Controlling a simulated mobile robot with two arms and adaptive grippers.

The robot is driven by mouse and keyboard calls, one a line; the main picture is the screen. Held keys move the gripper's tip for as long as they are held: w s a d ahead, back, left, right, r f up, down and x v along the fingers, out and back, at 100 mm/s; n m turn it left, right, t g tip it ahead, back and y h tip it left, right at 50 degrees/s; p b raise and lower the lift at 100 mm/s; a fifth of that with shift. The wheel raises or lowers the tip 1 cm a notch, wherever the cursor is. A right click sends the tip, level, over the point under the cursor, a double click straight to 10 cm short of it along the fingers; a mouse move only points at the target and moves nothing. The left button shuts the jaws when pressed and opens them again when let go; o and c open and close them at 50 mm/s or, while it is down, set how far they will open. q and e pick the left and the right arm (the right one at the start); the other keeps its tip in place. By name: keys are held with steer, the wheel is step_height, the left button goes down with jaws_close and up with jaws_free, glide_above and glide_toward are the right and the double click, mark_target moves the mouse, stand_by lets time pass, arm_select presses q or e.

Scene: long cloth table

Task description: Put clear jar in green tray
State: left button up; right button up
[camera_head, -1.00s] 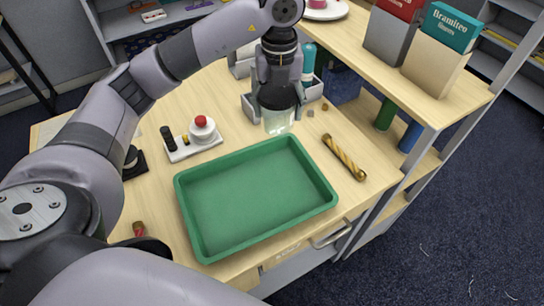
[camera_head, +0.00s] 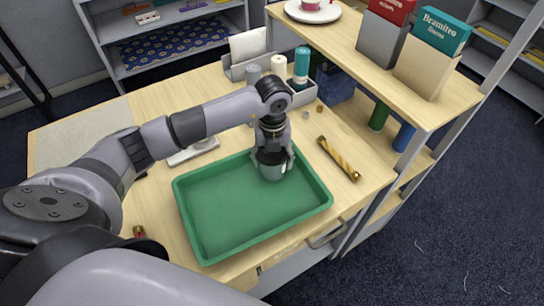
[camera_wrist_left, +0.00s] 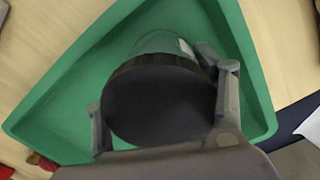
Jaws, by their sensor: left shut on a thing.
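The clear jar (camera_head: 272,172) has a dark lid and is upright, with its glass low in my left gripper. My left gripper (camera_head: 272,157) is shut on the jar near its lid, over the upper right part of the green tray. In the left wrist view, the jar's dark round lid (camera_wrist_left: 160,104) sits between the fingers (camera_wrist_left: 160,110), with clear glass beyond it. The green tray (camera_head: 213,222) is otherwise empty. I cannot tell whether the jar's bottom touches the tray floor. My right gripper is not in view.
A gold twisted tube (camera_head: 339,159) lies right of the tray. A white panel (camera_head: 192,152) lies behind the tray, partly hidden by my arm. An organiser with bottles (camera_head: 302,67) stands at the back. A raised shelf with boxes (camera_head: 430,52) is at right.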

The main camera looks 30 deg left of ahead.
arm_select(q)
steer(key=shift+s, duration=0.1)
steer(key=o, duration=0.7)
steer(key=shift+f, duration=0.1)
steer(key=o, duration=0.6)
step_height(320, 180, up, 11)
steer(key=b, duration=0.3)
steer(key=shift+r, duration=0.55)
